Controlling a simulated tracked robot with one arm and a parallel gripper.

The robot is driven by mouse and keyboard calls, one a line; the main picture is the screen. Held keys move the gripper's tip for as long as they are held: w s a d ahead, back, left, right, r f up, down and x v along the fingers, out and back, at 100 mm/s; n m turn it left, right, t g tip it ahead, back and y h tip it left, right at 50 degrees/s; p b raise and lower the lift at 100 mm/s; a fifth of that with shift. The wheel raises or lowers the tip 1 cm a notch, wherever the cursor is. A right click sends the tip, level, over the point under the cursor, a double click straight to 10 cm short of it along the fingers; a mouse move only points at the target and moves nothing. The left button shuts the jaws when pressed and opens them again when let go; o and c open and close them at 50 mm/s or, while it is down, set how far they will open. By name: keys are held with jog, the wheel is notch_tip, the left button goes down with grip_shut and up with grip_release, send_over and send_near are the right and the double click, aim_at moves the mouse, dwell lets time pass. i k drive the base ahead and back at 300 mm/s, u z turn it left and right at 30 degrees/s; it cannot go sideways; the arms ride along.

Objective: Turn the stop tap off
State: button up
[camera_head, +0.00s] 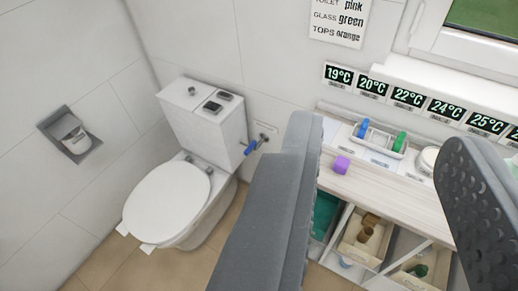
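The stop tap (251,146) has a blue handle and sits low on the wall, just right of the white toilet's cistern. A short metal fitting (264,137) joins it to the wall. My gripper (375,160) is open, with one grey finger in the middle of the view and the other at the right edge. Nothing is between the fingers close to me. The tap is apart from my gripper, to the left of the left finger.
The toilet (168,203) stands at left, with a paper holder (70,135) on the wall. Floor shows before the toilet.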

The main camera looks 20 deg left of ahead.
aim_at(254, 145)
jog(key=k, duration=0.65)
jog(key=u, duration=0.25)
jog(key=i, duration=1.5)
jog(key=z, duration=0.65)
